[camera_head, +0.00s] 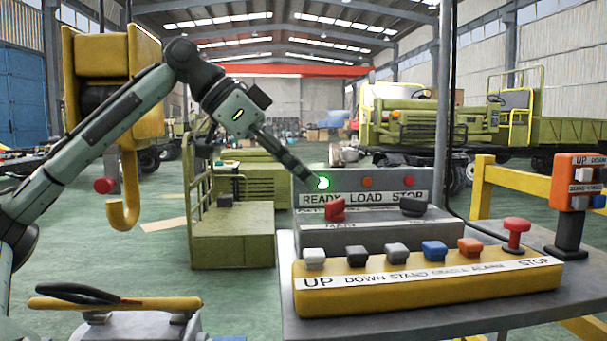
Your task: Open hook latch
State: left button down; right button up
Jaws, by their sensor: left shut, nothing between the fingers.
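A yellow hook (124,195) hangs at the left under a yellow block (110,60); a red knob (105,186) shows beside its shank. I cannot make out a separate latch piece. A grey console (375,232) stands at centre right with a lit green light (323,182) over the word READY, and unlit lights over LOAD and STOP. A red switch (335,210) and a black switch (413,206) are below. My left gripper (307,178) is shut and empty, its tips right beside the green light; I cannot tell whether they touch. My right gripper is out of view.
An orange box (574,183) stands at the right. A yellow-and-black handled tool (115,302) is at lower left. Trucks stand behind.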

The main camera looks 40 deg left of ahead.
aim_at(110, 185)
jog(key=k, duration=1)
